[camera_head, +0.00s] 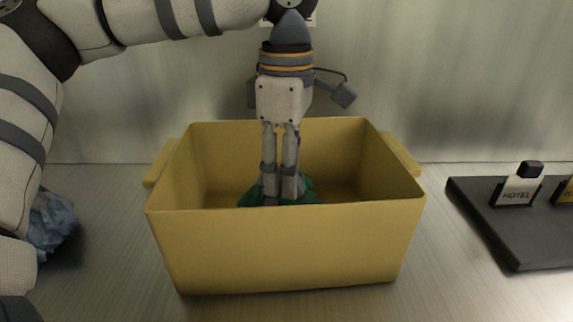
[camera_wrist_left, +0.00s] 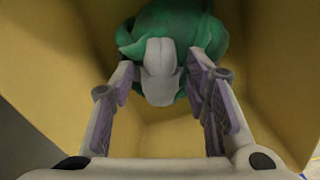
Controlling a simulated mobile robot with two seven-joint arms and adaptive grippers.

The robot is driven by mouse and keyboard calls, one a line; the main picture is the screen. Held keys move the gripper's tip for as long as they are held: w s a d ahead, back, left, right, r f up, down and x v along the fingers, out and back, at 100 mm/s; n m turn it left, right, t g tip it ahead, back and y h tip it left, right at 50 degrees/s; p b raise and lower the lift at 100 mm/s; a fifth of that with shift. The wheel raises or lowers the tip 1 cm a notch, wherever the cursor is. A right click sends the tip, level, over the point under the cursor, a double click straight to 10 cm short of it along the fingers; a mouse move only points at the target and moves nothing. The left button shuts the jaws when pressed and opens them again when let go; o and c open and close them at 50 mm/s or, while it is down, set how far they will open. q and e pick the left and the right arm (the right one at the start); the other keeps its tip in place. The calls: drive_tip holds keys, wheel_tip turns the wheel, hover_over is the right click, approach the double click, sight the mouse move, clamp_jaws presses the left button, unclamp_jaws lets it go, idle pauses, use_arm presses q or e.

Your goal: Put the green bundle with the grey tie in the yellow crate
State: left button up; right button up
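The yellow crate (camera_head: 290,247) stands on the table in the middle of the head view. The green bundle (camera_head: 310,192) is inside it, low on the crate floor, mostly hidden by the front wall and my fingers. In the left wrist view the bundle (camera_wrist_left: 200,30) shows its grey tie (camera_wrist_left: 159,72) facing the camera. My left gripper (camera_head: 280,195) points down into the crate. Its fingers (camera_wrist_left: 160,75) stand apart on either side of the tie, with small gaps showing. My right gripper is out of view.
A crumpled blue bundle (camera_head: 50,222) lies left of the crate, partly behind my left arm. A wall stands behind the crate.

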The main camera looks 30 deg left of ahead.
use_arm(q)
wheel_tip(320, 180, up, 12)
drive_tip(key=shift+r, duration=0.15)
idle(0.4)
idle(0.3)
